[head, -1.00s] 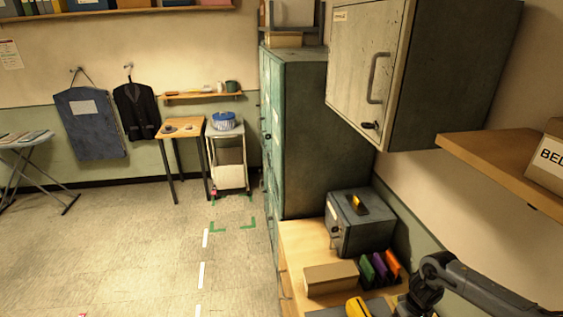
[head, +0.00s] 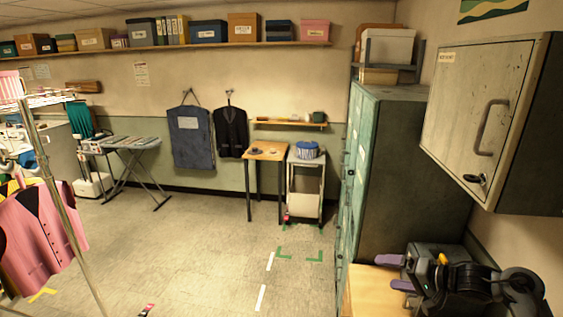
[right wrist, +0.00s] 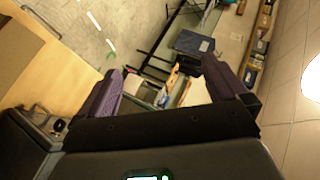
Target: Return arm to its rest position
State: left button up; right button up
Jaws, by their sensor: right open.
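My right arm (head: 470,285) is raised at the lower right of the head view, above the wooden worktop and in front of the green cabinet. My right gripper (head: 396,272) points left, with its two purple fingers apart and nothing between them. It also shows in the right wrist view (right wrist: 165,85), open and empty, with the room far beyond the fingers. My left gripper and arm are not in view.
A wall cabinet (head: 482,120) with a key in its lock hangs above my right arm. A tall green cabinet (head: 400,170) stands beyond it. The wooden worktop (head: 372,292) lies below. A rack with a pink garment (head: 40,235) is at left.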

jog(key=w+d+t+h, duration=0.1)
jog(key=w+d+h, duration=0.2)
jog(key=d+h, duration=0.35)
jog(key=w+d+t+h, duration=0.1)
jog(key=w+d+h, duration=0.2)
jog(key=d, duration=0.6)
jog(key=s+d+f+n+g+h, duration=0.1)
jog(key=s+d+f+g+h, duration=0.25)
jog(key=s+d+g, duration=0.6)
jog(key=s+a+f+n+t+y, duration=0.15)
jog(key=s+a+f+n, duration=0.35)
jog(key=s+a+f, duration=1.5)
jog(key=s+a+r+y, duration=0.1)
jog(key=s+a, duration=0.6)
jog(key=s, duration=0.3)
jog(key=s+a+r+n+y, duration=0.1)
jog(key=s+a+r+y, duration=0.1)
jog(key=s+a, duration=0.5)
jog(key=s, duration=0.3)
jog(key=shift+a+t, duration=0.3)
jog(key=shift+a, duration=0.05)
